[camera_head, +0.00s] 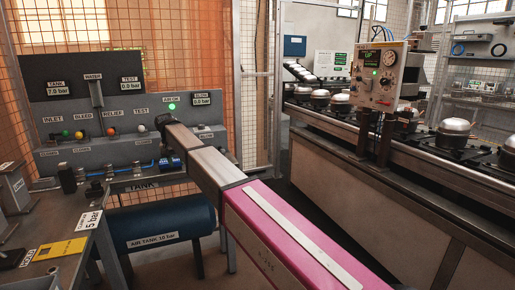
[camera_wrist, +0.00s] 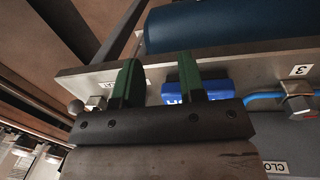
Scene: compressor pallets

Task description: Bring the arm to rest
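My arm (camera_head: 280,235), with a pink link and grey end section, reaches from the lower right toward the grey valve panel (camera_head: 60,160). Its end, at the panel's front, hides part of the panel in the head view; the fingertips are not clear there. In the wrist view my gripper (camera_wrist: 160,75) has two green fingers apart, with a clear gap between them. A blue block (camera_wrist: 212,90) on the panel lies behind the right finger and partly shows in the gap. I cannot tell whether they touch. No object is held between the fingers.
A blue air tank (camera_head: 160,225) sits below the panel. A bench with a yellow card (camera_head: 60,249) is at left. A conveyor (camera_head: 420,185) carrying several compressors runs along the right. Wire mesh fencing (camera_head: 205,60) stands behind. Dark floor shows between tank and conveyor.

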